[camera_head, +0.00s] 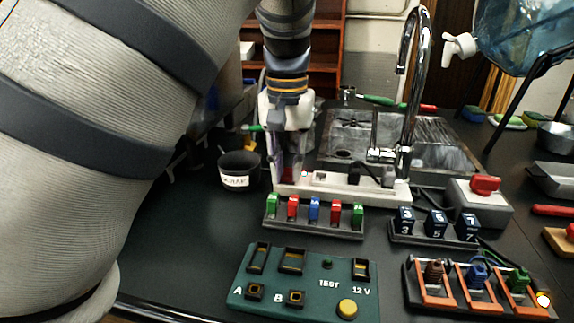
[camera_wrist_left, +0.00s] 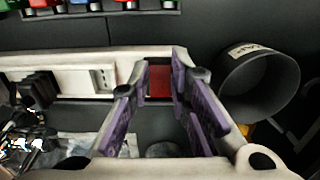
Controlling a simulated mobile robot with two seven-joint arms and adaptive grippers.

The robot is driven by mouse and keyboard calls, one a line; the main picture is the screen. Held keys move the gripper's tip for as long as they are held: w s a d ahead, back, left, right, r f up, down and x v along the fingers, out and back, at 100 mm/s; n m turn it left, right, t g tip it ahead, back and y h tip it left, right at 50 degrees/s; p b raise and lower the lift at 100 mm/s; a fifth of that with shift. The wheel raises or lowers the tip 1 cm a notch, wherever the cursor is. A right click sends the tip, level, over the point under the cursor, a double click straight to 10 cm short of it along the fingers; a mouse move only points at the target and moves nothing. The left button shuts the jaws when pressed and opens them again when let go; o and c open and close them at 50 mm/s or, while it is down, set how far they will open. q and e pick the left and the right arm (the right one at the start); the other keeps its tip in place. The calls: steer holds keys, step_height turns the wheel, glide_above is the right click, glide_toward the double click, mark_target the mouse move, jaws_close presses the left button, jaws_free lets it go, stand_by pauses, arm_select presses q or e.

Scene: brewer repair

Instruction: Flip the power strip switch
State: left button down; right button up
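The white power strip (camera_head: 345,188) lies on the black bench in front of the sink. It also shows in the left wrist view (camera_wrist_left: 65,70), where its red switch (camera_wrist_left: 159,82) shows in the gap between my fingertips. My left gripper (camera_head: 289,176) points down at the strip's left end in the head view and largely hides the switch there. In the left wrist view the gripper (camera_wrist_left: 163,65) is open, with purple pads apart on either side of the switch. I cannot tell whether the fingers touch it. My right gripper is not in view.
A black scrap cup (camera_head: 239,170) stands just left of the gripper. A rack of coloured pieces (camera_head: 313,229) sits in front of the strip. A tall faucet (camera_head: 412,90) rises behind it. A green test board (camera_head: 300,285) lies nearer, and a box with a red knob (camera_head: 482,200) stands right.

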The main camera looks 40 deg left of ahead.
arm_select(q)
steer(key=shift+w+a+f+g+h+b, duration=0.2)
steer(key=shift+w+g+h+b, duration=0.2)
steer(key=shift+g, duration=0.4)
steer(key=shift+r+g+h, duration=0.3)
steer(key=shift+g, duration=0.2)
steer(key=c, duration=1.5)
jaws_free()
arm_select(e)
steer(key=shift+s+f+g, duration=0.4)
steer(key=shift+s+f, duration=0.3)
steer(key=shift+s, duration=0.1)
arm_select(q)
steer(key=v, duration=1.2)
